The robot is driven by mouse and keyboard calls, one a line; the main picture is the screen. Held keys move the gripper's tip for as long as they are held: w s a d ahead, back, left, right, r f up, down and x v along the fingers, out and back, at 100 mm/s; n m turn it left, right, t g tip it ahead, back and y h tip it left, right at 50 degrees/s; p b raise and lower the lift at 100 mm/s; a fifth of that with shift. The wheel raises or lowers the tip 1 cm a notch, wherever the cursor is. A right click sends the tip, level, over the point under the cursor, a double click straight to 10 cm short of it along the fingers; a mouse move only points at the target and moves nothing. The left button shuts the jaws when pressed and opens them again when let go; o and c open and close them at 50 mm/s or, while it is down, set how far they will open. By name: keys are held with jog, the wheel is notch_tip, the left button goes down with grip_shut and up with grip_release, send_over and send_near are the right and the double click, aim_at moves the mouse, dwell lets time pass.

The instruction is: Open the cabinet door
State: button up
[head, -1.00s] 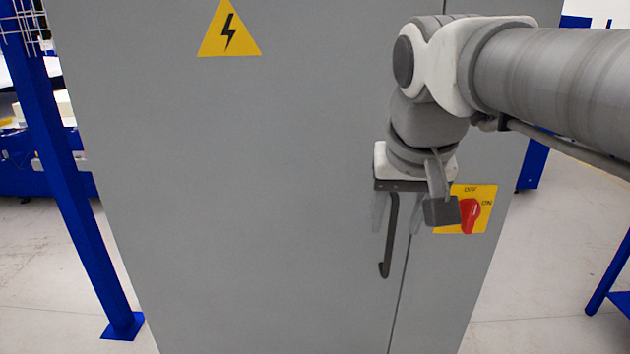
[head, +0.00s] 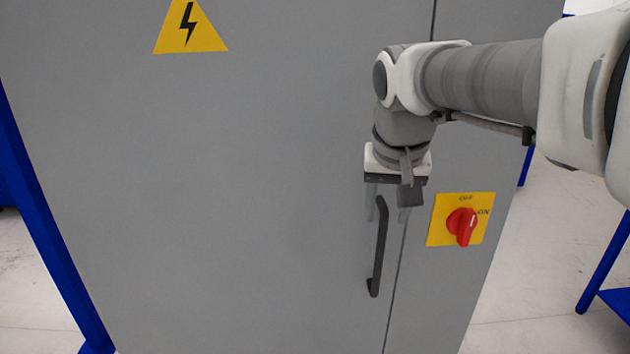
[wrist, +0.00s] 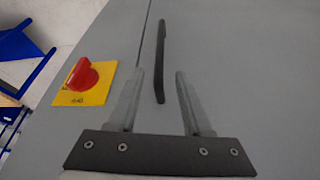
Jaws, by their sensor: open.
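The grey cabinet door (head: 230,180) fills most of the head view and looks shut, with a thin dark seam on its right side. Its dark vertical bar handle (head: 377,262) is just left of the seam. My gripper (head: 389,215) is in front of the handle's upper part, pointing down. In the wrist view the handle (wrist: 161,65) runs between the two pale fingers of my gripper (wrist: 160,82), which stand apart. The lower end of the handle lies beyond the fingertips. I cannot tell how far the fingers are from the door surface.
A red rotary switch on a yellow plate (head: 437,234) is right of the seam, close to my gripper. A yellow warning triangle (head: 190,30) is at the upper left. Blue frame posts (head: 45,230) stand at the left, and blue legs (head: 607,265) at the right.

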aim_at(382, 238)
jog(key=b+x, duration=0.1)
jog(key=x, duration=0.9)
jog(key=shift+w+f, duration=0.1)
jog(key=shift+f, duration=0.05)
grip_shut()
dwell(1.0)
